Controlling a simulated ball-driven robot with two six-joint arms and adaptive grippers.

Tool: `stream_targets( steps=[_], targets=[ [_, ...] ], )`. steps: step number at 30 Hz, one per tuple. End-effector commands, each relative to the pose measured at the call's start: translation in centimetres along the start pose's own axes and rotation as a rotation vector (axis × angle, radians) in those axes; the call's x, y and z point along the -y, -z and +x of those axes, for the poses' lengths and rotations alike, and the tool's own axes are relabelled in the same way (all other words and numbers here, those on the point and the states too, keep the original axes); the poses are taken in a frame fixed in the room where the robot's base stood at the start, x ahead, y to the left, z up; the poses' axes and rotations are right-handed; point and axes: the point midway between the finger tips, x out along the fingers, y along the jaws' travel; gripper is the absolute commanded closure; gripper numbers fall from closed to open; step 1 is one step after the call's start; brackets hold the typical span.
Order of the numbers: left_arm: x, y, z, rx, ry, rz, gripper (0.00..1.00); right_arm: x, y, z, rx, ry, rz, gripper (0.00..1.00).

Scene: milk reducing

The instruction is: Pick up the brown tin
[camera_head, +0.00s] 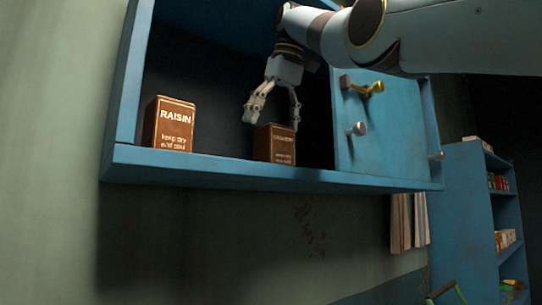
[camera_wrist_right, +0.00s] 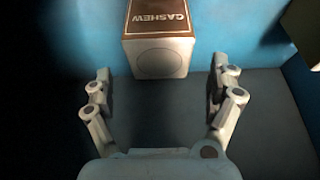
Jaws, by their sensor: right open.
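A brown tin (camera_head: 274,148) stands upright on the blue cabinet's shelf, its label too small to read surely. A second brown tin marked RAISIN (camera_head: 168,124) stands to its left near the shelf's left wall. My right gripper (camera_head: 271,119) points down at the middle tin, its open fingers around the top edge in the picture; contact cannot be told. In the right wrist view, a brown tin with upside-down CASHEW lettering and a pale round-marked end (camera_wrist_right: 158,58) lies beyond and between the open, empty fingers of the right gripper (camera_wrist_right: 160,92). My left gripper is not in view.
The blue cabinet shelf (camera_head: 220,168) has a front edge below the tins and a left side wall. A blue cabinet door (camera_head: 378,140) with knobs is right of the opening. A blue shelf unit (camera_head: 470,215) with small goods stands at the far right. Free shelf lies between the tins.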

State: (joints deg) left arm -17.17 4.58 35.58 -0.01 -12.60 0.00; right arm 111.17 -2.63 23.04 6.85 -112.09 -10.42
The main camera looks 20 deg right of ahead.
Motion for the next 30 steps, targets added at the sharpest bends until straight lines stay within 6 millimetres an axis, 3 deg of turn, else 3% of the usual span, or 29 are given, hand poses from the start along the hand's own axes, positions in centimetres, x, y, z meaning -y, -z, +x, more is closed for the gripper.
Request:
stream_targets(
  steps=[9,14,23,30],
  targets=[
    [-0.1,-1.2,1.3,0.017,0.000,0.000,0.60,-0.1,-0.9,4.8,0.002,0.001,0.000,0.10],
    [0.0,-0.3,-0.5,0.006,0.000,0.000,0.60,-0.1,-0.7,5.7,0.001,0.000,0.000,0.10],
    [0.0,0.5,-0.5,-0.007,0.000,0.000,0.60,-0.1,-0.8,6.4,0.001,0.000,0.000,0.10],
    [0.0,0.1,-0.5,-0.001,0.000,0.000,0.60,-0.1,-0.8,6.4,0.001,0.000,0.000,0.40]
  ],
)
